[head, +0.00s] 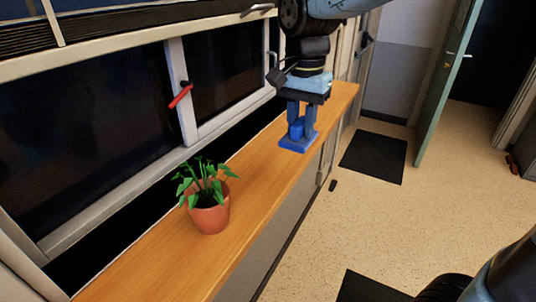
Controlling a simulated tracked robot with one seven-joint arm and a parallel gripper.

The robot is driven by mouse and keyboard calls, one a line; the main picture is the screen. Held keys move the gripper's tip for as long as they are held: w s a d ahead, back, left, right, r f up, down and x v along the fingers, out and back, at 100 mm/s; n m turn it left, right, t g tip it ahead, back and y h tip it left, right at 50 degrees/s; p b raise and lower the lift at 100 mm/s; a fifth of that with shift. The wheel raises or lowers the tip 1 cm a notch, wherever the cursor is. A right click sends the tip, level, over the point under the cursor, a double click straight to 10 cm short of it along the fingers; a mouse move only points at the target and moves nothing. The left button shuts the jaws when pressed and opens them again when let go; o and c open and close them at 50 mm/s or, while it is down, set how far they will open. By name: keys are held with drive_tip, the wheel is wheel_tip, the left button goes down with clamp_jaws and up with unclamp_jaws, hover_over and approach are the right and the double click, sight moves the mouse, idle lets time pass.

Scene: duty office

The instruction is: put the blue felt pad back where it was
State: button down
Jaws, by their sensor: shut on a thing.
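The blue felt pad (298,143) is a flat blue slab with a raised blue block on top. My gripper (302,130) points down and is shut on that block, with a finger on either side. The pad is over the front part of the wooden sill (150,262), toward its far end. I cannot tell whether the pad touches the wood or hangs a little above it. The pad's underside is hidden.
A potted plant (209,210) stands on the sill nearer to me. Windows with a red handle (180,96) line the back of the sill. The sill between plant and pad is clear. A dark mat (374,158) lies on the floor near an open green door (446,85).

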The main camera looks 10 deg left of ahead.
drive_tip(key=a+f, duration=0.2)
drive_tip(key=w+a+f, duration=0.1)
drive_tip(key=a+f, duration=0.1)
drive_tip(key=w+a+f, duration=0.1)
drive_tip(key=a+f, duration=0.1)
drive_tip(key=shift+a+f, duration=0.2)
drive_tip(key=shift+a, duration=0.1)
drive_tip(key=shift+a+f, duration=0.15)
drive_tip(key=shift+f, duration=0.75)
drive_tip(key=shift+a+f, duration=0.1)
drive_tip(key=shift+f, duration=0.8)
drive_tip(key=shift+f, duration=0.15)
drive_tip(key=c, duration=0.9)
unclamp_jaws()
wheel_tip(320, 180, up, 12)
drive_tip(key=shift+r, duration=0.15)
